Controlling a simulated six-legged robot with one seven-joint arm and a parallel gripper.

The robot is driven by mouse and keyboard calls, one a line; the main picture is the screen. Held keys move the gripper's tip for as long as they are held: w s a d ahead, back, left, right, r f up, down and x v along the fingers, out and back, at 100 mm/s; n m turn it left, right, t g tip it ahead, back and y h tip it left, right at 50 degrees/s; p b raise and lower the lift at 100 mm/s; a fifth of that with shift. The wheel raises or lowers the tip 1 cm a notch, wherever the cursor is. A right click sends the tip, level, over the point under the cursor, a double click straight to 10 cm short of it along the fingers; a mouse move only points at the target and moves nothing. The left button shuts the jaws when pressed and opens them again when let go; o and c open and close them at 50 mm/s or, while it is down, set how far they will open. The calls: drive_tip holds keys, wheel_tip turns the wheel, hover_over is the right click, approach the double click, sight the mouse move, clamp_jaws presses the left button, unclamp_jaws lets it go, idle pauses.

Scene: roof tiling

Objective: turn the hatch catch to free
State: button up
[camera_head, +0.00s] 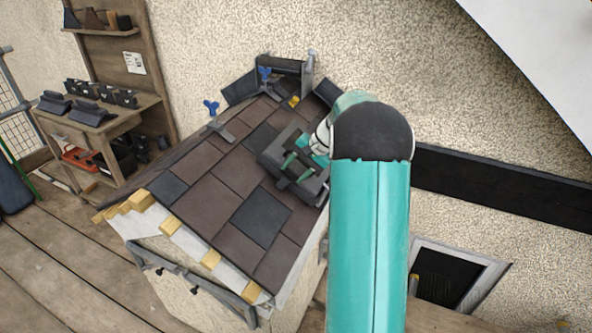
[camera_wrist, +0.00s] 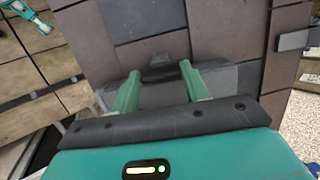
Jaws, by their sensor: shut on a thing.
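My gripper (camera_head: 291,165) is over the right side of the small tiled roof (camera_head: 205,165). Its two green fingers show in the wrist view (camera_wrist: 160,75), apart from each other, with a dark grey piece (camera_wrist: 160,93) between them. In the head view this dark grey piece (camera_head: 313,189) sits around the fingertips, at the roof surface. Whether it is the hatch catch, I cannot tell. A framed dark opening (camera_head: 450,278) is low on the wall at right, partly behind my arm, with a small yellowish part at its left edge.
Two blue-topped clamps (camera_head: 211,108) stand at the roof's upper edges. A wooden bench (camera_head: 75,125) with dark grey pieces stands at left. A dark beam (camera_head: 500,185) crosses the wall at right. The plank floor at lower left is mostly clear.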

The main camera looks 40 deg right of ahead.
idle(0.3)
drive_tip(key=o, duration=1)
drive_tip(key=shift+r, duration=0.15)
drive_tip(key=v, duration=1.3)
drive_tip(key=shift+s+d+r, duration=0.1)
drive_tip(key=shift+s+r, duration=0.05)
drive_tip(key=shift+r, duration=0.15)
